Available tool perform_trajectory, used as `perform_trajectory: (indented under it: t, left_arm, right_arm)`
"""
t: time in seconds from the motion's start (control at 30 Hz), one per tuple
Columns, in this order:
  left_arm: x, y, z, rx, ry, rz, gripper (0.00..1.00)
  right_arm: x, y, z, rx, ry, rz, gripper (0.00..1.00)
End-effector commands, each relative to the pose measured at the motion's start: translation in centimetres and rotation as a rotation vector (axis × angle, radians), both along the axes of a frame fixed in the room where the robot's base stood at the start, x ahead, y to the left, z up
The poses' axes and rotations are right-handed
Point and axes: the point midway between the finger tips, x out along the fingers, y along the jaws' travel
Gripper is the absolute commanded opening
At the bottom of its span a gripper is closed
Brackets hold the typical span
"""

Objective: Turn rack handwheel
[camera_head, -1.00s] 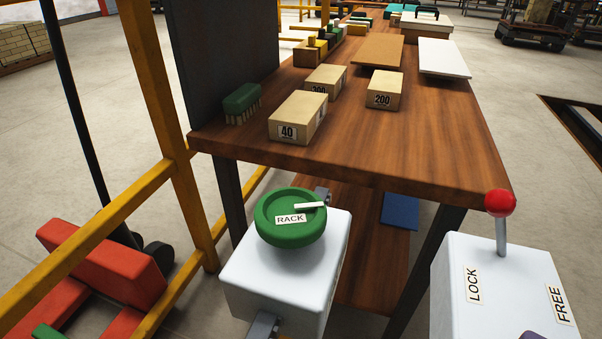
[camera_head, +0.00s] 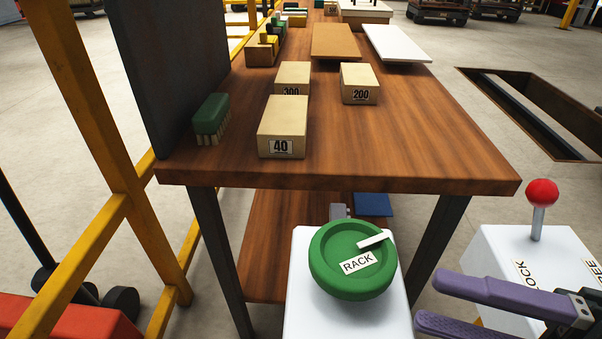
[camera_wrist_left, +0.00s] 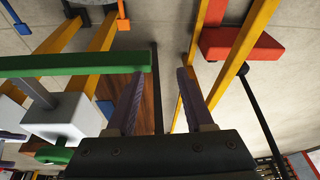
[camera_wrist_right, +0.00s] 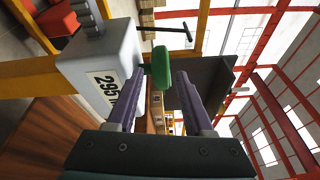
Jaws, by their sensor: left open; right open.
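The green handwheel (camera_head: 352,260) marked RACK, with a white bar near its rim, sits on a white box (camera_head: 302,300) in front of the wooden table. My right gripper (camera_head: 430,300) has purple fingers. It is open, to the right of the wheel and apart from it in the head view. In the right wrist view the handwheel (camera_wrist_right: 160,68) appears edge-on in the gap ahead of the open fingers (camera_wrist_right: 160,74). My left gripper (camera_wrist_left: 162,72) is open and empty in its wrist view and is outside the head view.
A white box (camera_head: 485,250) with a red-knobbed lever (camera_head: 541,195) and LOCK and FREE labels stands at the right, partly behind my right gripper. The wooden table (camera_head: 400,140) holds tan blocks (camera_head: 283,125) and a green brush (camera_head: 211,118). Yellow rails (camera_head: 95,110) stand at the left.

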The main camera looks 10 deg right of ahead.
Motion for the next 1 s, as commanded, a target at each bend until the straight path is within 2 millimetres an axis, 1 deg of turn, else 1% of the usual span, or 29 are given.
perform_trajectory:
  t: [0.03,0.2,0.4,0.53,0.77,0.8,1.0]
  left_arm:
    - [0.0,0.0,0.2,0.0,0.0,0.0,0.52]
    - [0.0,0.0,0.1,0.0,0.0,0.0,0.52]
    - [0.0,0.0,0.0,0.0,0.0,0.0,0.52]
    - [0.0,0.0,-0.1,0.0,0.0,0.0,0.52]
    - [0.0,0.0,0.0,0.0,0.0,0.0,0.52]
    - [0.0,0.0,0.0,0.0,0.0,0.0,0.52]
    - [0.0,0.0,0.0,0.0,0.0,0.0,0.52]
  right_arm:
    - [0.6,0.9,0.3,0.005,-0.003,0.001,0.52]
    - [2.4,3.7,0.1,0.005,-0.003,0.001,0.52]
    - [4.0,6.0,0.0,0.003,-0.001,0.0,0.52]
    - [4.4,6.6,0.1,0.002,-0.001,0.001,0.52]
    - [4.5,6.7,0.0,0.0,0.0,0.0,0.52]
    - [4.5,6.7,0.0,0.0,0.0,0.0,0.51]
    - [4.5,6.7,0.0,0.001,-0.001,0.0,0.28]
